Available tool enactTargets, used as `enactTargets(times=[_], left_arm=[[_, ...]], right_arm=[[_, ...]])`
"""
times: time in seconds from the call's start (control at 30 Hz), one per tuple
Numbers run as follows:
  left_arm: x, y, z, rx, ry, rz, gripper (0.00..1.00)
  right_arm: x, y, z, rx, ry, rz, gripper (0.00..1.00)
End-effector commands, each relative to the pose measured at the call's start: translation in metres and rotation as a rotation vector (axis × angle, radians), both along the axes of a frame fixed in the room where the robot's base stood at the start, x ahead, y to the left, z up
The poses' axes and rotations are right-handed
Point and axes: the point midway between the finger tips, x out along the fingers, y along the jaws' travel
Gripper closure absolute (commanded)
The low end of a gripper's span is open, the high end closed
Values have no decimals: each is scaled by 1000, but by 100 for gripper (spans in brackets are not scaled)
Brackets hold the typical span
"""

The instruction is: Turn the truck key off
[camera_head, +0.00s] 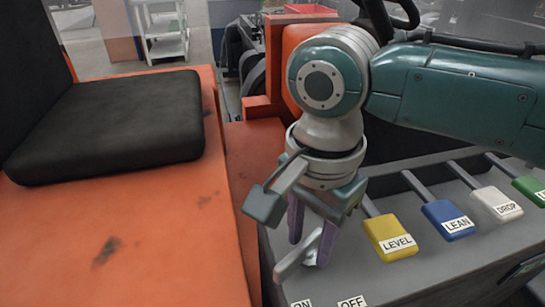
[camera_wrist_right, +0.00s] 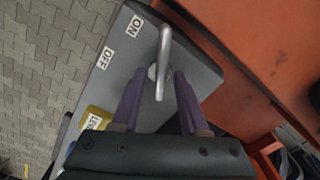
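The truck key is a silver lever-like handle (camera_head: 297,257) on the grey control panel (camera_head: 385,278). In the right wrist view the key (camera_wrist_right: 163,65) stands near the middle, beside the ON label (camera_wrist_right: 133,27) and the OFF label (camera_wrist_right: 106,59). My right gripper (camera_head: 310,245) is over the key, pointing down. Its purple fingers (camera_wrist_right: 159,78) are apart, one on each side of the key's near end. Gaps show between the fingers and the key, so it does not look gripped. In the head view the fingers hide part of the key. My left gripper is not in view.
Yellow LEVEL (camera_head: 390,236), blue LEAN (camera_head: 447,219), white DROP (camera_head: 496,204) and green (camera_head: 531,188) levers stand right of my right gripper. An orange body (camera_head: 130,245) with a black seat (camera_head: 110,125) lies left. A steering wheel (camera_head: 385,20) is behind my arm.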

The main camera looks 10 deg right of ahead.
Motion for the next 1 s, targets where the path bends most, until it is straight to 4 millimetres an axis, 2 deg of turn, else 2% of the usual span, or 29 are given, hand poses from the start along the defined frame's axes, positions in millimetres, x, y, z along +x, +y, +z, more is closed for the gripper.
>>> enactTargets(times=[0.07, 0.37, 0.83, 1.0], left_arm=[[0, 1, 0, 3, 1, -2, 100], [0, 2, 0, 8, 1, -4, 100], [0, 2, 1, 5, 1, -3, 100], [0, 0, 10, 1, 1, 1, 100]], right_arm=[[0, 0, 0, 0, 0, 0, 66], [0, 0, 0, 1, 1, 0, 100], [0, 0, 1, 0, 1, 2, 100], [-1, 1, 4, 2, 4, 28, 100]])
